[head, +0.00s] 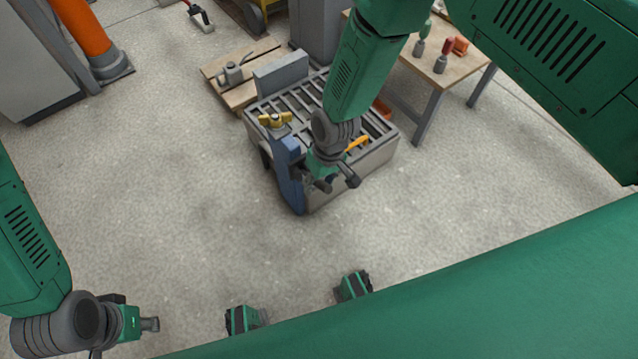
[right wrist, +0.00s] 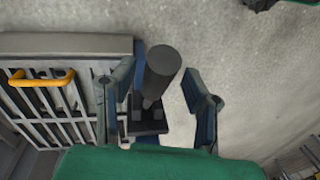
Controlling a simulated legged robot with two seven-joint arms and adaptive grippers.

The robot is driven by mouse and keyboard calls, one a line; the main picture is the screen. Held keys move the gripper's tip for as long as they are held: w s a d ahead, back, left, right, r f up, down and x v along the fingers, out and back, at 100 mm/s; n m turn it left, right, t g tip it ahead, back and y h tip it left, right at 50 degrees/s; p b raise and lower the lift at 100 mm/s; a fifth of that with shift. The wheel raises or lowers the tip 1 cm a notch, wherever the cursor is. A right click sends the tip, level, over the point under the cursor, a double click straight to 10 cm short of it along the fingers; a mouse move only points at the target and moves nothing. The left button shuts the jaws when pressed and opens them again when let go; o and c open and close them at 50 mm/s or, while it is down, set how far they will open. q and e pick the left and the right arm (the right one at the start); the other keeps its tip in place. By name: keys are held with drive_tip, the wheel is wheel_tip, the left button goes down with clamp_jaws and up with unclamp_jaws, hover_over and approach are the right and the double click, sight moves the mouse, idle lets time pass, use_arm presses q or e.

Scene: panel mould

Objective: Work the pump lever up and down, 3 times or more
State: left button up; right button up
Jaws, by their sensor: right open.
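The pump lever shows in the right wrist view as a dark round-ended grip (right wrist: 163,68) rising from a black base beside the slatted mould. My right gripper (right wrist: 163,100) is open, with one finger on each side of the lever and visible gaps to both. In the head view my right gripper (head: 335,182) is at the near side of the mould, by its blue upright; it hides much of the lever there. My left gripper (head: 149,324) hangs at the lower left, away from the mould; its jaw opening cannot be made out.
The grey slatted mould (head: 262,108) carries a yellow clamp (head: 275,120), a blue upright (head: 289,175) and an orange handle (right wrist: 42,78). A wooden pallet (head: 240,95) lies behind left. A workbench (head: 465,65) with tools stands behind right. The floor in front is clear.

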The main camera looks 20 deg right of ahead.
drive_tip(key=shift+d, duration=0.2)
drive_tip(key=shift+c, duration=0.4)
drive_tip(key=shift+d, duration=0.15)
clamp_jaws()
use_arm(q)
drive_tip(key=shift+d+r, duration=0.15)
drive_tip(key=shift+d, duration=0.1)
